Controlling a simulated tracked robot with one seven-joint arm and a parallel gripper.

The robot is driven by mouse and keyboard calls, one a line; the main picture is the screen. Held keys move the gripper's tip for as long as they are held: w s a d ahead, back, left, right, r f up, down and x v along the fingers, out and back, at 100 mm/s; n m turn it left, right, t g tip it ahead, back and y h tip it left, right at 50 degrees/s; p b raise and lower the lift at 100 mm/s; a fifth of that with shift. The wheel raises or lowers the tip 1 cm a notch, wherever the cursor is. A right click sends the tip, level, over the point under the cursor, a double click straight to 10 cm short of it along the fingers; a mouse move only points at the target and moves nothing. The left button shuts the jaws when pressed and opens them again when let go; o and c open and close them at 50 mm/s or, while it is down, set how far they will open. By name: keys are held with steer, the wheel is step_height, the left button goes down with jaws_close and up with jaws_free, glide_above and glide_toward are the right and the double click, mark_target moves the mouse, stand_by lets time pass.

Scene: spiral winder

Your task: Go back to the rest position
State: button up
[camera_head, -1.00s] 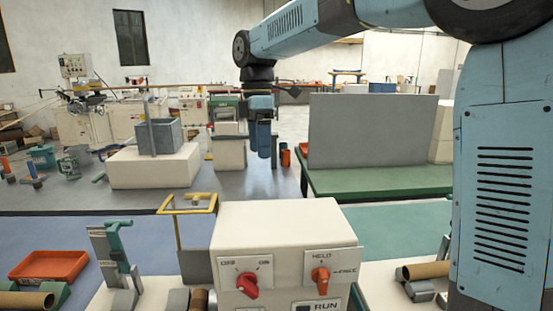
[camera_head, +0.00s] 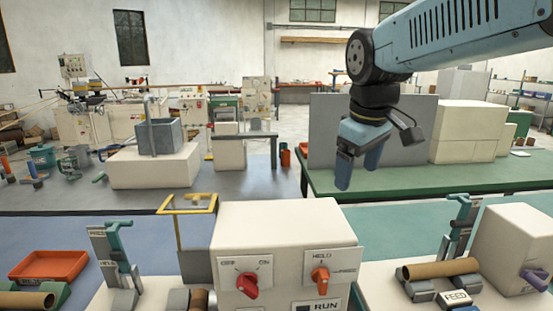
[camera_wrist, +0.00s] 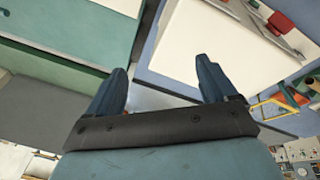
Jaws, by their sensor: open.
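My gripper (camera_head: 357,172) hangs from my blue arm in the right half of the head view, in front of a grey upright panel. Its two fingers point down and stand apart, with nothing between them. It is in the air above the level of the cream control box (camera_head: 285,222). In the wrist view my gripper (camera_wrist: 165,85) also shows two separate blue fingers and an empty gap. Below it are a pale box top and a floor strip. No object is held.
The control box has a red OFF/ON knob (camera_head: 247,285) and an orange HELD/FREE knob (camera_head: 320,278). A yellow frame (camera_head: 187,206) stands at its left. A brown tube (camera_head: 440,268) lies on the right stand. A grey panel (camera_head: 325,125) stands on the green table (camera_head: 440,183) behind.

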steer(key=s+d+f+m+t, duration=0.2)
steer(key=s+d+f+m, duration=0.3)
steer(key=s+d+m, duration=0.2)
steer(key=shift+s+d+m+t, duration=0.3)
steer(key=shift+s+d, duration=0.15)
steer(key=shift+s, duration=0.35)
